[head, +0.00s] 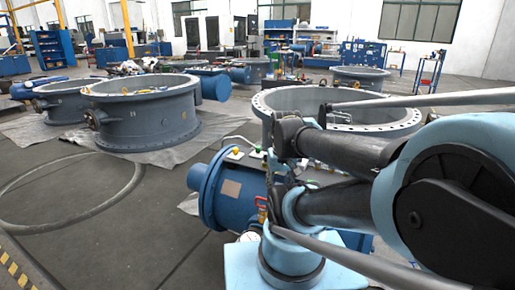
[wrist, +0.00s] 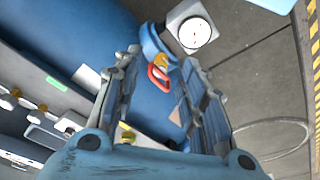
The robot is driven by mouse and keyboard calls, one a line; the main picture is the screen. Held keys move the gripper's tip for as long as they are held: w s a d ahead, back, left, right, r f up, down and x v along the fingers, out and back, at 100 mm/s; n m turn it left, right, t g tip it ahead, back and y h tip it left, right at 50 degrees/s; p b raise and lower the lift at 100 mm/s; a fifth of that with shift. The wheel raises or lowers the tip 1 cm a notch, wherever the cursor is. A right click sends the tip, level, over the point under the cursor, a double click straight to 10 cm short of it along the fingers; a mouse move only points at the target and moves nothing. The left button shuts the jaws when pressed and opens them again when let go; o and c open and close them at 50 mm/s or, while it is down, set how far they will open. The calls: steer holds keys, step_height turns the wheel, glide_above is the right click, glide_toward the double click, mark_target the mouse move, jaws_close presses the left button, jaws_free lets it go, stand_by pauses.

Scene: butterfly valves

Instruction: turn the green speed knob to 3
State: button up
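In the head view, a small green knob-like spot (head: 263,152) shows on top of the blue valve body, beside a yellow one (head: 237,151). I cannot read any scale on it. In the wrist view, a light panel at the left carries a green patch (wrist: 57,83) and several yellowish knobs (wrist: 42,108); I cannot tell which is the speed knob. My gripper (wrist: 161,58) is open, with its two fingers apart and nothing held. A red handle (wrist: 159,78) on a yellow fitting shows beyond and between the fingers. The panel lies to the left of the fingers.
A round white gauge (wrist: 195,33) stands beyond the fingertips. The blue valve body (head: 212,190) lies close to my arm, partly hidden by it. Large grey valve rings (head: 145,115) stand on sheets at the left.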

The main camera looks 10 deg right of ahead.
steer(key=w+r+m, duration=0.4)
steer(key=w+r, duration=0.3)
steer(key=r, duration=0.1)
steer(key=w+r+m+g, duration=0.1)
steer(key=w+r+m, duration=0.35)
steer(key=w, duration=0.65)
steer(key=m+g, duration=0.1)
steer(key=m, duration=0.7)
glide_above(258, 147)
steer(key=f, duration=0.1)
step_height(258, 147, down, 17)
steer(key=shift+w+r, duration=0.15)
steer(key=shift+r, duration=0.05)
steer(key=shift+w, duration=0.1)
jaws_close()
